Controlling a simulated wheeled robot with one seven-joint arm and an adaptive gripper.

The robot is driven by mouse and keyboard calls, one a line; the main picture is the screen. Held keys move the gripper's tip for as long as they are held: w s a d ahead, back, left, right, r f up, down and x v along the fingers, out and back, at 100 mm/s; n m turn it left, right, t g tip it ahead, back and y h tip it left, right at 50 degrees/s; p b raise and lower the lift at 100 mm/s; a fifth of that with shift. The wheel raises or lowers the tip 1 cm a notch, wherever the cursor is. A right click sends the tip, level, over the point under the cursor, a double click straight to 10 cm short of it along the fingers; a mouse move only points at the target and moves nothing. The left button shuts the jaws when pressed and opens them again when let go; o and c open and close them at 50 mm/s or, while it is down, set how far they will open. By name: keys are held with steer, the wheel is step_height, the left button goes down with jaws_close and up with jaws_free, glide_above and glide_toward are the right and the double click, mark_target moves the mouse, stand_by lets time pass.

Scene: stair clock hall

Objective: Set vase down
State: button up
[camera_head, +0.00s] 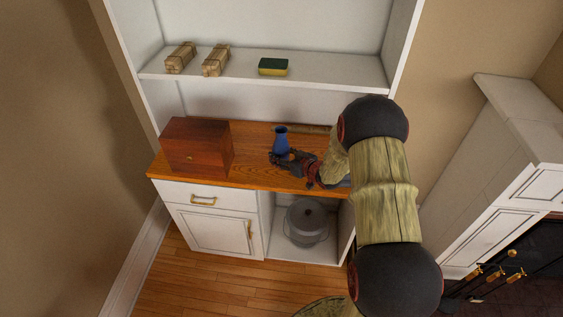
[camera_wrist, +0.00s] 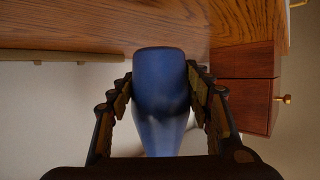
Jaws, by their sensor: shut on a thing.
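A blue vase (camera_head: 281,141) is at the wooden counter (camera_head: 260,176), to the right of the wooden box. My gripper (camera_head: 279,157) is shut on the vase and reaches it from the right. In the wrist view the vase (camera_wrist: 160,95) sits between the two fingers of my gripper (camera_wrist: 160,100), which touch it on both sides. In the head view the vase looks upright. I cannot tell whether its base touches the counter, since the gripper hides its lower part.
A reddish wooden box (camera_head: 197,146) stands on the counter's left. A shelf (camera_head: 243,75) above holds two wrapped bundles (camera_head: 216,60) and a green and yellow sponge (camera_head: 273,67). A long thin thing (camera_head: 303,129) lies at the counter's back. A lidded pot (camera_head: 307,222) stands below.

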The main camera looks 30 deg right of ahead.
steer(key=shift+f+b, duration=0.45)
steer(key=shift+f, duration=0.95)
steer(key=shift+f, duration=0.1)
steer(key=o, duration=1.4)
steer(key=shift+f, duration=0.1)
steer(key=shift+o, duration=0.2)
